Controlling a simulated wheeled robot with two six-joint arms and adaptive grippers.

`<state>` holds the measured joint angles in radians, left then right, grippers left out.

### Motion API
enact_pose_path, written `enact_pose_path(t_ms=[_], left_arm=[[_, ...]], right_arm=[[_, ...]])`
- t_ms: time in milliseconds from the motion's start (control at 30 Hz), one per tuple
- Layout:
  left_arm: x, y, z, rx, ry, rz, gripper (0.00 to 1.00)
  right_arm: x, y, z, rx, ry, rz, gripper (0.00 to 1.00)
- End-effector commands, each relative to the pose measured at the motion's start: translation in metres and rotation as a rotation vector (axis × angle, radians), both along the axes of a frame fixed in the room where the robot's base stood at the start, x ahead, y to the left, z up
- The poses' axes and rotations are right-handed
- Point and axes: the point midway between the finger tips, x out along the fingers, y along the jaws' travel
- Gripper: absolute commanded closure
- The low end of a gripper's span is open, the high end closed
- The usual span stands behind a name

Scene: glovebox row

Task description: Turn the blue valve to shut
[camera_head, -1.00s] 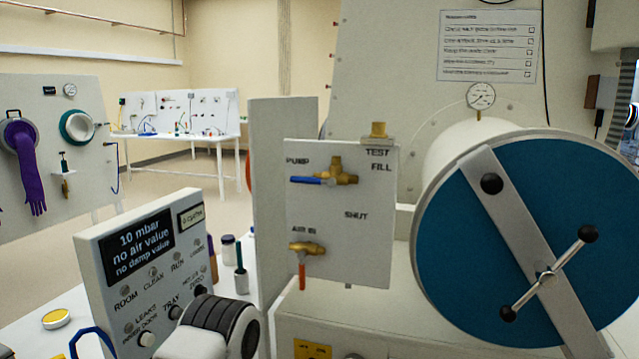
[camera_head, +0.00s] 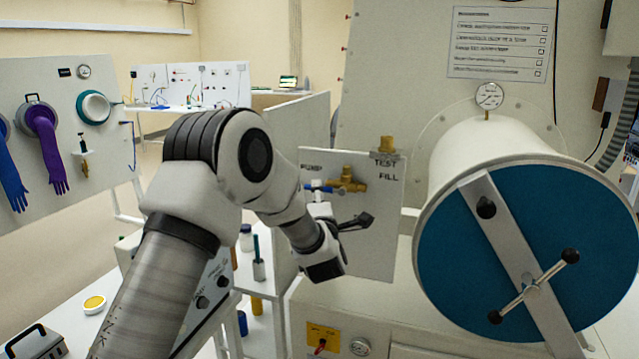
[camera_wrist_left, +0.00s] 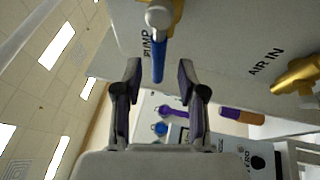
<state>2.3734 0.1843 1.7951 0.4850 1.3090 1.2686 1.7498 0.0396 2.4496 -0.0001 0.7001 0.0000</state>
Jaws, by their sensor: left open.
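The blue valve is a brass fitting (camera_head: 350,186) with a blue lever (camera_head: 320,188) on the upright panel (camera_head: 385,235). The lever points left, toward the PUMP label, roughly level. My left gripper (camera_head: 340,212) is open and empty at the panel, just below the lever, partly hidden by its own wrist. In the left wrist view, the blue lever (camera_wrist_left: 158,62) reaches down between the two open fingertips of the gripper (camera_wrist_left: 160,75), with space on both sides. I cannot tell how deep it sits. The SHUT label is hidden in the head view.
The AIR IN brass valve (camera_wrist_left: 297,76) is beside the gripper in the wrist view; my arm hides it in the head view. A round blue chamber door (camera_head: 455,240) with a bar handle stands to the right. A white divider (camera_head: 312,125) stands behind my arm.

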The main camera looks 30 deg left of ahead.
Motion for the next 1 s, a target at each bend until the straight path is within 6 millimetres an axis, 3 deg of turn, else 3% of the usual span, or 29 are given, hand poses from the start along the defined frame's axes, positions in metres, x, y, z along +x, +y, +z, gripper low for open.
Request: enact_pose_path(t_ms=[33, 200, 433, 467, 567, 1000], left_arm=[[0.007, 0.007, 0.006, 0.000, -0.001, 0.002, 0.60], [0.024, 0.018, 0.007, 0.001, 0.002, 0.000, 0.60], [0.026, 0.019, 0.005, 0.002, 0.003, -0.001, 0.60], [0.026, 0.019, 0.005, 0.002, 0.003, -0.001, 0.63], [0.026, 0.019, 0.005, 0.002, 0.003, -0.001, 0.99], [0.031, 0.019, 0.001, -0.024, -0.004, -0.002, 1.00]], right_arm=[[0.000, 0.000, 0.009, 0.000, 0.000, 0.000, 1.00], [0.000, 0.000, 0.016, 0.000, 0.000, 0.000, 1.00], [0.000, 0.000, 0.015, 0.000, 0.000, 0.000, 1.00], [0.000, 0.000, 0.015, 0.000, 0.000, 0.000, 1.00], [0.000, 0.000, 0.015, 0.000, 0.000, 0.000, 1.00], [0.000, 0.000, 0.008, 0.000, 0.000, 0.000, 1.00]])
